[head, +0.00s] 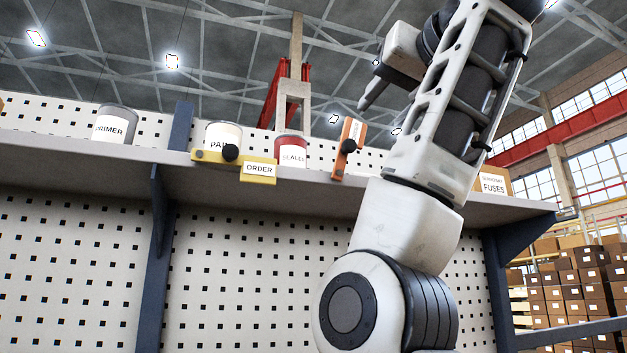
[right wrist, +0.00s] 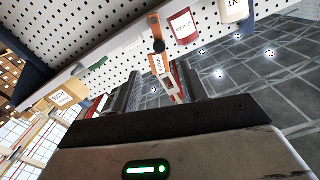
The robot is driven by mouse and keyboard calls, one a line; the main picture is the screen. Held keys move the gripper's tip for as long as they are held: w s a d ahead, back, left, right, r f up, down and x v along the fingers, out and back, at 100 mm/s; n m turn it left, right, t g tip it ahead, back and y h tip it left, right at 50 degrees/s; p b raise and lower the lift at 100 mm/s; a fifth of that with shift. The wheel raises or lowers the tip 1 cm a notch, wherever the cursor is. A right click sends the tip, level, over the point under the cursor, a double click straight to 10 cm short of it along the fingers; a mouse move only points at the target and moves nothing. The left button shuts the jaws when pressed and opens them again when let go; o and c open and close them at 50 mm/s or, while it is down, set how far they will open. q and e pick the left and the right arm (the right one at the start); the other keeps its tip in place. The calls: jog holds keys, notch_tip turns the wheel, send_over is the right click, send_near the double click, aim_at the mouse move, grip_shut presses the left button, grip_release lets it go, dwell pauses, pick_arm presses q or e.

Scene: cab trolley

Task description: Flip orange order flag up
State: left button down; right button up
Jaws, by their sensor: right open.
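The orange order flag (head: 354,131) is on the front edge of the shelf. Its white-labelled arm points up, leaning slightly right, above a black knob; a thinner orange piece extends below the knob. In the right wrist view, which is upside down, the flag (right wrist: 157,63) shows between the dark fingers in the picture. My right gripper (head: 366,101) is open and empty, above and right of the flag, fingers pointing down-left, apparently apart from it. Its fingers also show in the right wrist view (right wrist: 156,82). My left gripper is not in view.
A yellow ORDER flag (head: 259,171) lies roughly level on the shelf edge (head: 430,199). PRIMER (head: 114,125), paint (head: 222,137) and red SEALER (head: 290,151) cans stand on the shelf, left of the orange flag. A FUSES box (head: 494,183) stands at the right.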

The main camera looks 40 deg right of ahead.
aim_at(351, 145)
jog(key=p+x, duration=0.4)
jog(key=x, duration=1)
jog(key=shift+w+d, duration=0.25)
jog(key=shift+w, duration=0.35)
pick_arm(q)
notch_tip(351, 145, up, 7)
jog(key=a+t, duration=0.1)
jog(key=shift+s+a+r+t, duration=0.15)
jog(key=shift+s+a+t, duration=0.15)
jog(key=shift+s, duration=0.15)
